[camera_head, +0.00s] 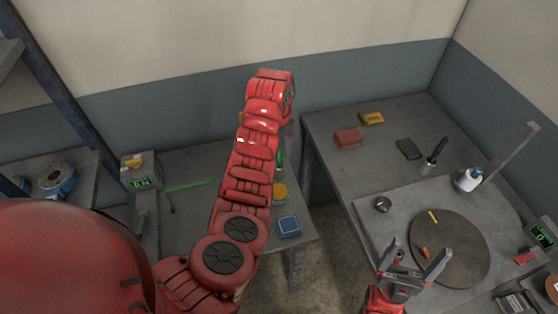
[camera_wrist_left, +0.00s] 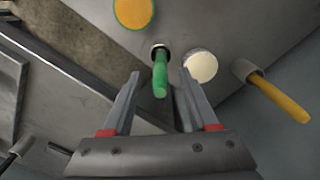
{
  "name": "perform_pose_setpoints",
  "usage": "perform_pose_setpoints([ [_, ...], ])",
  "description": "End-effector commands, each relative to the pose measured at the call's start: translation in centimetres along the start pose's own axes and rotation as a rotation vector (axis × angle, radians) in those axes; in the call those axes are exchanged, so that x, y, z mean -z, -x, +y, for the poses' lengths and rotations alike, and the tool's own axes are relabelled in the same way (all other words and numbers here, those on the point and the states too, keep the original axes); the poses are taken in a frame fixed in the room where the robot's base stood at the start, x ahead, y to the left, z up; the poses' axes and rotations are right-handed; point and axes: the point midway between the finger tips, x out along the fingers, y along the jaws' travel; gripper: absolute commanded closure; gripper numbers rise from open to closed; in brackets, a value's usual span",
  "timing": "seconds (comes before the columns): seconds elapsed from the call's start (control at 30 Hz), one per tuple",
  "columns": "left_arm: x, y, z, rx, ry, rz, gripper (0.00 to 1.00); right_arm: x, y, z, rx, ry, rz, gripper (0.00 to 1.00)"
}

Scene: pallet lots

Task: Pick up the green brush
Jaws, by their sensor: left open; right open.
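The green brush (camera_wrist_left: 160,78) stands in a small round holder (camera_wrist_left: 159,49) in the left wrist view. Only its green handle shows, pointing toward the camera. My left gripper (camera_wrist_left: 160,92) is open, with one finger on each side of the handle in the picture; I cannot tell if either touches it. My right gripper (camera_head: 412,267) is open and empty, in front of the right table.
A yellow handle (camera_wrist_left: 279,97) in another holder and a pale round thing (camera_wrist_left: 201,66) are close to the brush. An orange-topped round container (camera_wrist_left: 133,12) lies beyond. A blue square (camera_head: 289,226) is at the left table's front. A round board (camera_head: 450,250) occupies the right table.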

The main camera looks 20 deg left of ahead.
Motion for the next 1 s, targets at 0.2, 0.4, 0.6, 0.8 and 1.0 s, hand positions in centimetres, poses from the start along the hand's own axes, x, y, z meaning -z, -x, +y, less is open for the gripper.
perform_pose_setpoints([
  [0.2, -0.3, -2.8, 0.0, -0.004, 0.000, -0.008, 0.41, 0.4, -2.2, 0.1, 0.000, 0.000, 0.000, 0.10],
  [0.4, -0.3, -4.3, -0.1, -0.001, 0.000, -0.005, 0.41, 0.4, -2.4, 0.1, 0.000, 0.000, 0.000, 0.10],
  [0.6, -0.2, -4.3, -0.1, 0.000, -0.001, -0.003, 0.53, 0.4, -2.4, 0.1, 0.000, 0.000, 0.000, 0.10],
  [0.8, -0.2, -4.3, -0.1, 0.000, -0.001, -0.002, 0.89, 0.4, -2.4, 0.1, 0.000, 0.000, 0.000, 0.10],
  [1.0, -0.2, -4.3, -0.1, 0.000, -0.001, -0.002, 1.00, 0.4, -2.4, 0.1, 0.000, 0.000, 0.000, 0.10],
])
